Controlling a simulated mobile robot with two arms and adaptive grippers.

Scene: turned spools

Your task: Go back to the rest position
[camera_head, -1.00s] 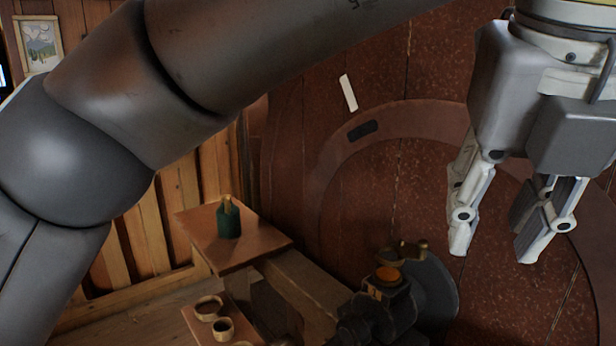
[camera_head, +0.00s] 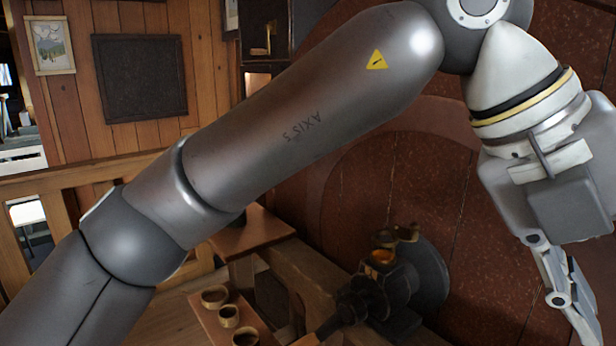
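My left arm crosses the view from the lower left to the upper right. Its gripper (camera_head: 578,302) hangs at the right edge, pointing down, near the reddish-brown wall. Its fingers look apart, seen from the side, with nothing visible between them. The tips are close to the bottom edge of the view. My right gripper is not in view.
A dark machine (camera_head: 372,300) with an orange-topped part stands at bottom centre, left of the gripper. Several round wooden pieces (camera_head: 229,315) sit on a board at the bottom. A small wooden table (camera_head: 262,228) is partly behind my arm. A wooden railing (camera_head: 50,185) runs at left.

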